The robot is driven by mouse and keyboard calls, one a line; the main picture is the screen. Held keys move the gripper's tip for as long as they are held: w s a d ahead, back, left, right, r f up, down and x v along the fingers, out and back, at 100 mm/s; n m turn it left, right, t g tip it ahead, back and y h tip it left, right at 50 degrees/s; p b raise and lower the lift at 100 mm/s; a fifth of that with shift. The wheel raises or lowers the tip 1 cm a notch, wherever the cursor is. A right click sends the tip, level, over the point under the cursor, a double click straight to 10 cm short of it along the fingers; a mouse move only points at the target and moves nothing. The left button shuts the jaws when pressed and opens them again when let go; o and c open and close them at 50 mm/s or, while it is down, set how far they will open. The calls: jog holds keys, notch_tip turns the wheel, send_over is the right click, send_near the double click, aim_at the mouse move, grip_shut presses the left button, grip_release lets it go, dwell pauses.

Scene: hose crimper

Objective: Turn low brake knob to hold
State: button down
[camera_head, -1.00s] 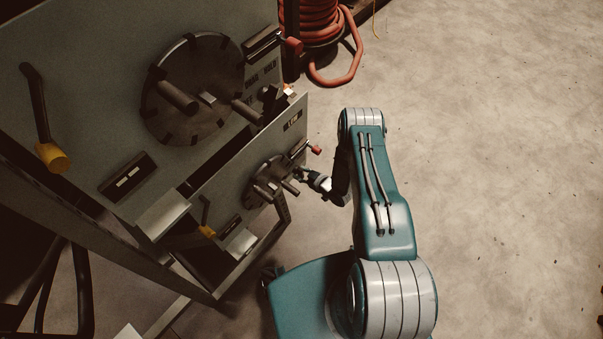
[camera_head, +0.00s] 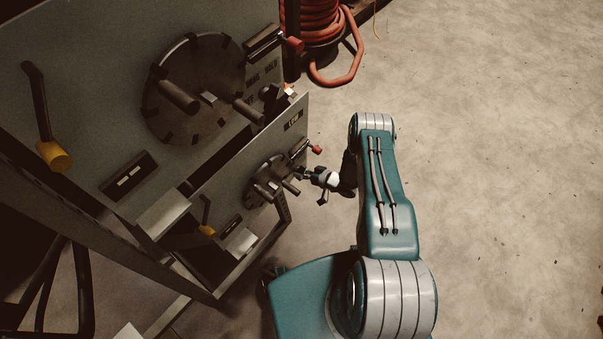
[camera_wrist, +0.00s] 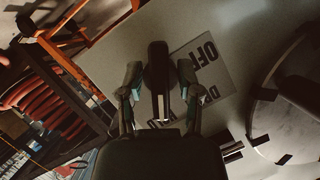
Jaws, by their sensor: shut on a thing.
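The low brake knob (camera_wrist: 158,62) is a dark bar-shaped knob with a pale stripe near its lower end in the wrist view. It sits on a grey panel beside a label plate (camera_wrist: 205,60) reading OFF, with further lettering partly covered. My gripper (camera_wrist: 159,76) has one finger on each side of the knob and is shut on it. In the head view, my gripper (camera_head: 304,173) is at the right edge of the lower panel, below the LOW label (camera_head: 293,120). The knob is too small and covered to make out there.
A dark spoked disc (camera_head: 265,182) with pegs is just left of my gripper. A red-tipped lever (camera_head: 315,149) sticks out just above it. The floor to the right is clear.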

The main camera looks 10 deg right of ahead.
jog(key=shift+w+d+r, duration=0.1)
jog(key=shift+w+r, duration=0.05)
jog(key=shift+w, duration=0.15)
jog(key=c, duration=0.6)
grip_release()
jog(key=shift+s, duration=0.2)
jog(key=v, duration=1.1)
jog(key=shift+s+d+r, duration=0.1)
jog(key=shift+s+d, duration=0.1)
jog(key=shift+d, duration=0.15)
